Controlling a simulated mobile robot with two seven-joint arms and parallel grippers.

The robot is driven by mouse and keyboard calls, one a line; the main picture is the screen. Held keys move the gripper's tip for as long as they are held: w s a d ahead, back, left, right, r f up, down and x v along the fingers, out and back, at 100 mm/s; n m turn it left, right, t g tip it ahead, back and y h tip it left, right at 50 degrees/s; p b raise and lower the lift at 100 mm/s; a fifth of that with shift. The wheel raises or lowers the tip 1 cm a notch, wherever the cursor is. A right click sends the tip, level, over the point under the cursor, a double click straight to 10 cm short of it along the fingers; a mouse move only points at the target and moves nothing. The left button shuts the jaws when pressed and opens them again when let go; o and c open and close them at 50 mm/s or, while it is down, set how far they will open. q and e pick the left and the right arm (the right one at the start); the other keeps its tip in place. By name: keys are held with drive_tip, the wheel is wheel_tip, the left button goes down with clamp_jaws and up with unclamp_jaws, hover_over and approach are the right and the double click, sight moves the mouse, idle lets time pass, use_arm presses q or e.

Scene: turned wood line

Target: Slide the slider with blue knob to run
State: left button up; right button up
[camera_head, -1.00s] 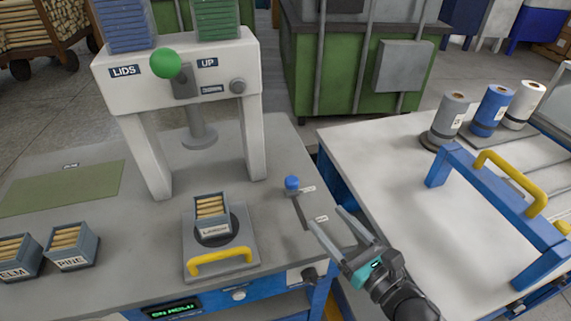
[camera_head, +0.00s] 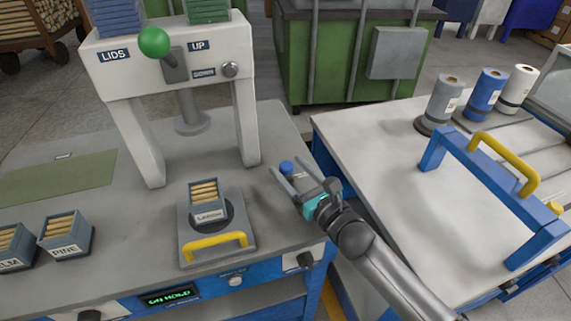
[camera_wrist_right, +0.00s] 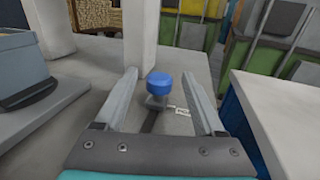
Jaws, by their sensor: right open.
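The blue knob (camera_head: 287,167) of the slider stands at the far end of its slot on the grey bench, right of the press. It also shows in the right wrist view (camera_wrist_right: 159,84), ahead and between the two fingers. A small label beside it is too small to read. My right gripper (camera_head: 283,174) is open, its fingers pointing at the knob with one on either side in the picture; I cannot tell whether they touch it. The gripper covers the near part of the slot. A green display (camera_head: 169,296) on the bench front reads "ON HOLD". My left gripper is not in view.
The white press (camera_head: 168,68) with a green ball lever (camera_head: 154,42) stands left of the knob. A yellow-handled plate (camera_head: 216,242) holds a box of wooden pieces (camera_head: 206,199). A white table (camera_head: 400,190) with a blue frame and several rolls is at right.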

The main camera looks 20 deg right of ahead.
drive_tip(key=shift+x, duration=1.2)
clamp_jaws()
idle(0.6)
